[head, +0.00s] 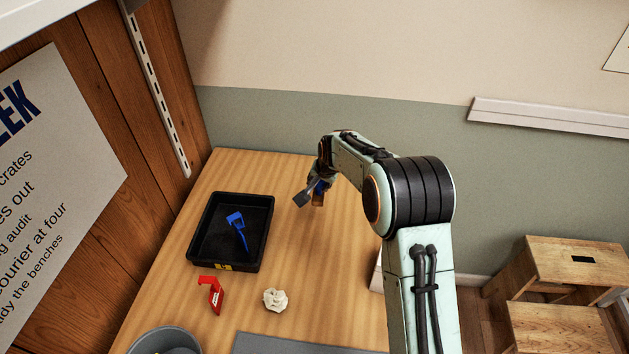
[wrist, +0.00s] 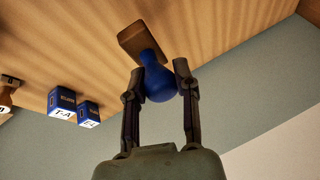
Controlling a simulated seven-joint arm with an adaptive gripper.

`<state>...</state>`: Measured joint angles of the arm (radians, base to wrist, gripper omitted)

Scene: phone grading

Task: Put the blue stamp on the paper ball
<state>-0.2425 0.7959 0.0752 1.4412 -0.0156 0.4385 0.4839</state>
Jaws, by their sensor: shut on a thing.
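The blue stamp, with a round blue handle and a brown block base, is between the fingers of my gripper (head: 311,194). In the wrist view both fingertips (wrist: 160,80) close on the blue handle (wrist: 157,84), and the brown base (wrist: 143,38) sticks out past them. In the head view the stamp (head: 320,187) is small and partly hidden by my gripper. It is over the back part of the table; I cannot tell whether it touches the top. The crumpled white paper ball (head: 275,300) lies on the table's front part, well apart from my gripper.
A black tray (head: 192,232) holding a blue tool (head: 238,228) stands at the left. A grey bin (head: 165,340) is at the front left. Two blue boxes (wrist: 62,104) show in the wrist view. The wood around the ball is mostly clear.

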